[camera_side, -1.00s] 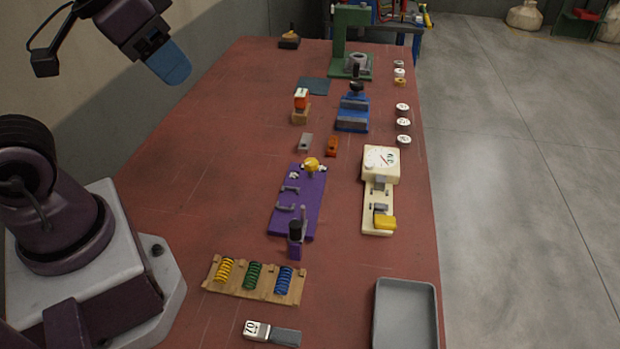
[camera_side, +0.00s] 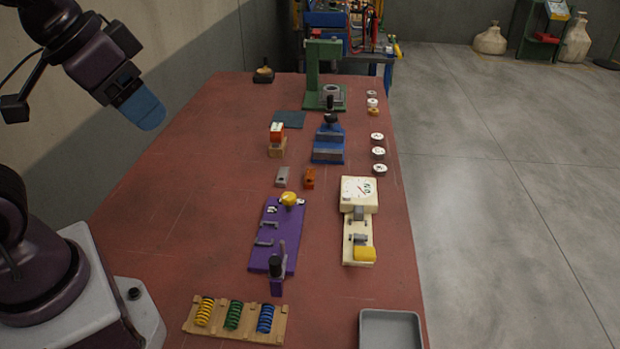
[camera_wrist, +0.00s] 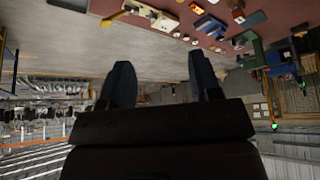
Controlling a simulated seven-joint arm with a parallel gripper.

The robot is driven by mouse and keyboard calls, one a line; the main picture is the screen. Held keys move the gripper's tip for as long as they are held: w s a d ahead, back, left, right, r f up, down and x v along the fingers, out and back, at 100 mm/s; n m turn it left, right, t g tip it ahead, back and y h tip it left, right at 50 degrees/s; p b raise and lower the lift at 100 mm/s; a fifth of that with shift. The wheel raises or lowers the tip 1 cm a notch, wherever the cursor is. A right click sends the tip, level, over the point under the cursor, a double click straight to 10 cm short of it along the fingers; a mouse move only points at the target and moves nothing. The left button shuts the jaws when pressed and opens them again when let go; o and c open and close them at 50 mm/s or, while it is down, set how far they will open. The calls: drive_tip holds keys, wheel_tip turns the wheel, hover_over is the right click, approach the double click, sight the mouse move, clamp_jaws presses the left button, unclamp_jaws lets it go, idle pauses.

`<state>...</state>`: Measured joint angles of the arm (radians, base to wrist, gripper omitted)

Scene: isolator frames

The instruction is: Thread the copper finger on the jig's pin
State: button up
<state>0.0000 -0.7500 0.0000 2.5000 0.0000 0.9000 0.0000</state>
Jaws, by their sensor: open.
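A small orange-brown block (camera_side: 309,179), which looks like the copper finger, lies on the red table beside a similar grey block (camera_side: 282,177). The purple jig (camera_side: 270,235) lies just in front of them. It carries a yellow knob (camera_side: 288,199) at its far end, grey brackets along it and a black-handled clamp (camera_side: 276,268) at its near end. I cannot tell which part is the pin. My gripper (camera_side: 143,110) is high at the upper left, well away from the blocks and jig. In the wrist view its dark fingers (camera_wrist: 163,80) are apart with nothing between them.
A cream dial gauge (camera_side: 358,195) stands right of the jig. A blue vise (camera_side: 328,145) and green press (camera_side: 312,75) stand behind. A spring rack (camera_side: 235,330) and grey tray (camera_side: 390,325) are in front. The table's left side is clear.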

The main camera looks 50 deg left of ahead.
drive_tip(key=n+g, duration=0.6)
drive_tip(key=n, duration=0.3)
hover_over(308, 184)
drive_tip(key=f, duration=2.9)
drive_tip(key=shift+w+d+f, duration=0.1)
drive_tip(key=shift+w+f, duration=0.15)
drive_tip(key=shift+f, duration=0.05)
drive_tip(key=shift+s+f, duration=0.15)
drive_tip(key=shift+f, duration=1.25)
drive_tip(key=shift+s+f, duration=0.1)
drive_tip(key=shift+f, duration=1.25)
